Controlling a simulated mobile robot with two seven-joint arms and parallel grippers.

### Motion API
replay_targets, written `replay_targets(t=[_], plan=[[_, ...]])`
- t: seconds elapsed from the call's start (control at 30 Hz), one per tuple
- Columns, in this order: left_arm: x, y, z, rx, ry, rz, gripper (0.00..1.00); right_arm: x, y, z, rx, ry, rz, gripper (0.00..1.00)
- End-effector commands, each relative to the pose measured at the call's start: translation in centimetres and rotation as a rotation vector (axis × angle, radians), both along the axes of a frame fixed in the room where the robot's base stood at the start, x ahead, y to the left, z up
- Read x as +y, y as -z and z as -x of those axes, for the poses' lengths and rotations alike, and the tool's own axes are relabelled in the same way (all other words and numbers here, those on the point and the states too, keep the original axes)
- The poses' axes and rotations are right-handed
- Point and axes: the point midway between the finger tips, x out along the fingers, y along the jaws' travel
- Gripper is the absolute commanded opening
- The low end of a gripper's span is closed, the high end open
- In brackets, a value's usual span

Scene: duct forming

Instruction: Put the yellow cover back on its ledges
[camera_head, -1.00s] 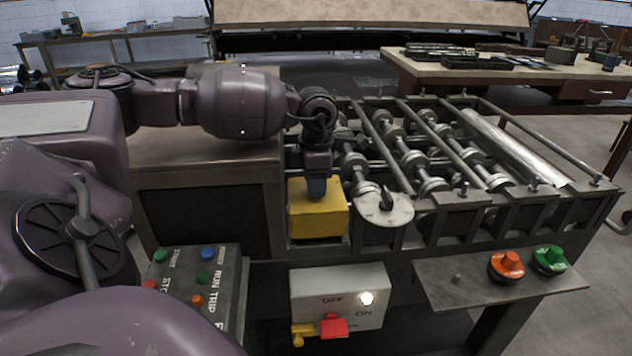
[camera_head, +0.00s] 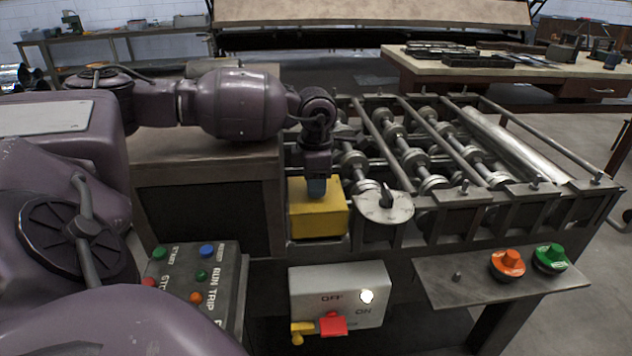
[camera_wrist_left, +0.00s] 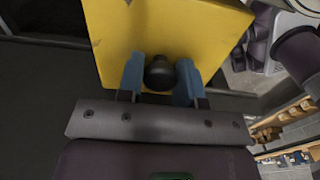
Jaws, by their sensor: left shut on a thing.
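The yellow cover (camera_head: 319,221) is a box-shaped piece at the near left end of the roller machine, left of a round metal plate. My left gripper (camera_head: 316,188) reaches down onto its top. In the left wrist view the blue fingertips (camera_wrist_left: 160,80) are shut on a dark round knob (camera_wrist_left: 159,73) on the yellow cover (camera_wrist_left: 165,30). The ledges are not clearly visible, and I cannot tell whether the cover's lower edge touches them. My right gripper is not in view.
The roller machine (camera_head: 437,196) extends right of the cover. Below are a grey switch box (camera_head: 310,284) with a red lever and lit lamp, a button panel (camera_head: 222,268), and a shelf (camera_head: 470,290) with orange and green knobs. A dark cabinet stands to the left.

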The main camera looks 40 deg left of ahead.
Motion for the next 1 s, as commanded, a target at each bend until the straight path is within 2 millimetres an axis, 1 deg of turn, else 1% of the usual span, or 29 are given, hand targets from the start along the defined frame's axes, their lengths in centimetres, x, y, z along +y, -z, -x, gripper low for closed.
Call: replay_targets(t=[0.03,0.47,0.77,1.0], plan=[[-0.1,0.6,0.2,0.01,0.002,0.003,0.0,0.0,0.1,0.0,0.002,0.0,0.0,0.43],[-0.2,1.0,0.4,0.019,0.004,0.005,0.0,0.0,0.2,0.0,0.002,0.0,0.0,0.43],[-0.3,0.4,0.5,0.021,0.005,0.006,0.0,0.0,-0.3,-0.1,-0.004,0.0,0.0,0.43],[-0.3,-0.5,0.4,0.015,0.005,0.005,0.0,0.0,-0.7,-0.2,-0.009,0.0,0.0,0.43]])
